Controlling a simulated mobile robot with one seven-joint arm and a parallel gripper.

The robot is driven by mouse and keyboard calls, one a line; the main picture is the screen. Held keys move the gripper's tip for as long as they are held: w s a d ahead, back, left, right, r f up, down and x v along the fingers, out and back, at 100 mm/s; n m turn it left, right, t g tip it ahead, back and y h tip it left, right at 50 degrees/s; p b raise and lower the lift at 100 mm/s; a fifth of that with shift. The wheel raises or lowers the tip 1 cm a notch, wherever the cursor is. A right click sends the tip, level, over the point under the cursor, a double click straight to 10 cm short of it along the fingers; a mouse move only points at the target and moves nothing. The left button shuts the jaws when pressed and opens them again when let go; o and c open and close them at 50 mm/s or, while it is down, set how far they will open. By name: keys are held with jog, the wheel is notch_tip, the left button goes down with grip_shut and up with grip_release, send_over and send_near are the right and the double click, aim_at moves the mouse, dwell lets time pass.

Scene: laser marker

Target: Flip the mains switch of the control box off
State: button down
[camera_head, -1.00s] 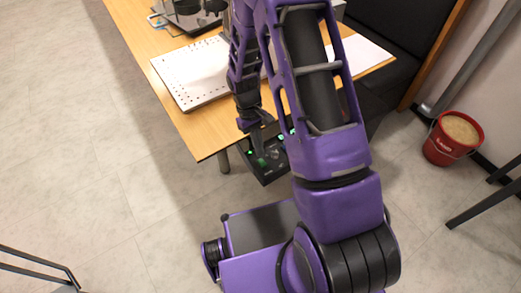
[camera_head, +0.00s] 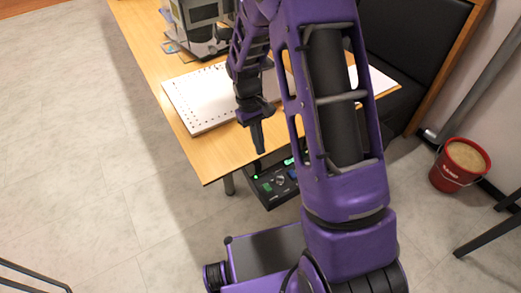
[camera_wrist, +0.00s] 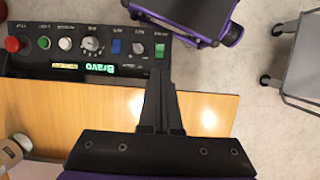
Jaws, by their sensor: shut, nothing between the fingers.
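The black control box (camera_head: 272,186) hangs at the table's near edge. In the wrist view the control box (camera_wrist: 70,61) shows a red button (camera_wrist: 12,44), a green button (camera_wrist: 43,42), a white button, a dial, a blue switch (camera_wrist: 116,46), a key switch and a green rocker (camera_wrist: 160,50) at its right end. The printed labels are upside down and too small to read, so I cannot tell which is the mains switch or its position. My gripper (camera_head: 258,151) is shut and empty, above the table edge. In the wrist view its fingertips (camera_wrist: 162,76) appear just below the green rocker.
The wooden table (camera_head: 212,157) bears a white perforated plate (camera_head: 195,100) and a grey machine (camera_head: 195,25) further back. A red bucket (camera_head: 461,165) stands on the floor at right. A grey cart (camera_wrist: 300,60) shows in the wrist view.

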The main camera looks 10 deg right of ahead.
aim_at(268, 189)
jog(key=shift+r+b, duration=0.1)
jog(key=shift+b, duration=1.55)
jog(key=b+x, duration=0.2)
jog(key=x, duration=1.1)
jog(key=shift+f, duration=0.5)
jog(key=shift+s+d+f+b, duration=0.1)
jog(key=shift+s+f+b, duration=0.25)
jog(key=shift+s+f, duration=0.1)
jog(key=shift+w, duration=0.1)
